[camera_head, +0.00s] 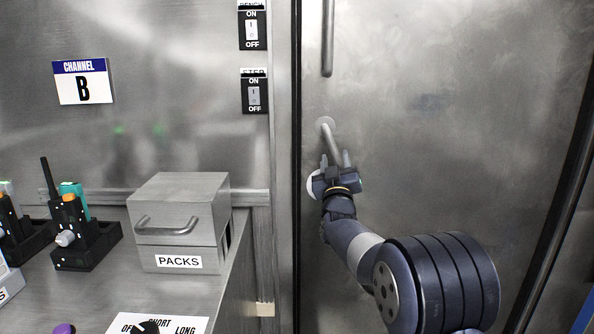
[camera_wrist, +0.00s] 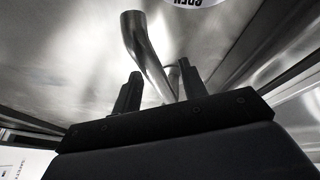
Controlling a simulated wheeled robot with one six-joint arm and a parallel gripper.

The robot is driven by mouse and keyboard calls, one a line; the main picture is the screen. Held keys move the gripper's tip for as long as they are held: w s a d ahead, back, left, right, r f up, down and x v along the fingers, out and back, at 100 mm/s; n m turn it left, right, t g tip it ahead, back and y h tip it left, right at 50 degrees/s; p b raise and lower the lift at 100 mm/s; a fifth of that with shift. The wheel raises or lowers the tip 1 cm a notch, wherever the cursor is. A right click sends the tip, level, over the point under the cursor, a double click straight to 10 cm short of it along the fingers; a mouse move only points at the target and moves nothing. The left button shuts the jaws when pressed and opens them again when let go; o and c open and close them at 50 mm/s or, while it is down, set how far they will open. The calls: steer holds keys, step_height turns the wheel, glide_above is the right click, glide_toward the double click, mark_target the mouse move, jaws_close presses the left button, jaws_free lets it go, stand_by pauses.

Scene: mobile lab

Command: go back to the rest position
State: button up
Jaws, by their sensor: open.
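My gripper (camera_head: 336,161) is in front of the steel door (camera_head: 450,130), just below a short metal lever handle (camera_head: 329,138). In the wrist view my gripper (camera_wrist: 158,82) shows two dark fingers standing apart. The lever handle (camera_wrist: 143,48) comes down toward the gap between them, with its lower end near the right finger. I cannot tell whether a finger touches it. My arm reaches up to the door from the lower right of the head view.
A vertical bar (camera_head: 328,40) is above the lever. At left, a counter holds a steel PACKS box (camera_head: 179,222), radios in black chargers (camera_head: 85,240) and a dial panel (camera_head: 158,324). Two switches (camera_head: 252,30) (camera_head: 254,92) and a CHANNEL B sign (camera_head: 83,81) are on the wall.

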steer(key=shift+w+d+r, duration=0.1)
steer(key=shift+w+r, duration=0.15)
steer(key=shift+w, duration=0.35)
steer(key=shift+w+d+r+p, duration=0.1)
steer(key=shift+w+r+p, duration=0.1)
steer(key=shift+p, duration=0.1)
steer(key=shift+s+d+r+n+y+p, duration=0.1)
steer(key=shift+d+n+y+p, duration=0.25)
steer(key=shift+n, duration=0.3)
steer(key=shift+d+n+y+p, duration=0.1)
steer(key=shift+n+y+p, duration=0.05)
steer(key=shift+n+y, duration=0.4)
